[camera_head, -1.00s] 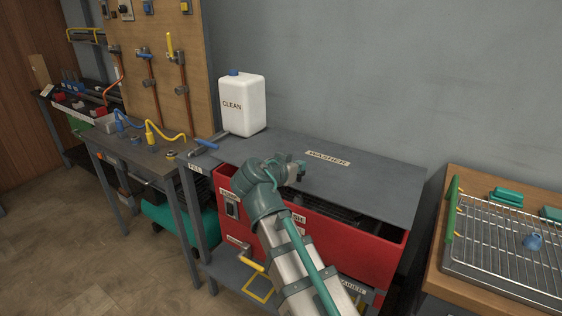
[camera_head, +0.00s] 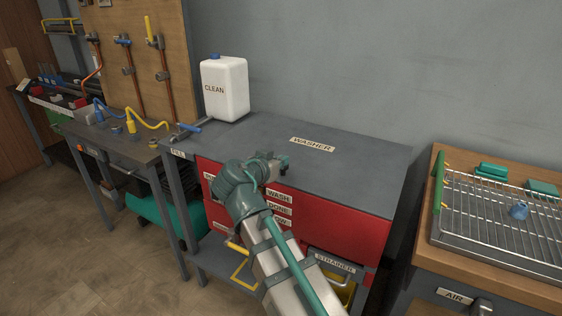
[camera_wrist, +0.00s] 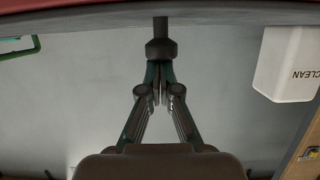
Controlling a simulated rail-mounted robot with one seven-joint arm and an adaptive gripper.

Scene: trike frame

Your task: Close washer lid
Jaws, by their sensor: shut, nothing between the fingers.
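The washer lid (camera_head: 335,170) is a flat grey panel with a "WASHER" label. In the head view it lies level on the red washer body (camera_head: 340,230), with no gap visible along the front edge. My gripper (camera_head: 280,162) is at the lid's front edge, left of its middle, and hides part of that edge. In the wrist view my gripper (camera_wrist: 160,88) is shut with nothing between its fingers. A dark knob-like piece on a stem (camera_wrist: 160,48) shows right at the fingertips; I cannot tell whether they touch.
A white "CLEAN" jug (camera_head: 225,92) stands at the lid's back left. A workbench with a yellow hose (camera_head: 152,125) is at left. A wooden counter with a wire rack (camera_head: 505,215) is at right. A grey wall is behind.

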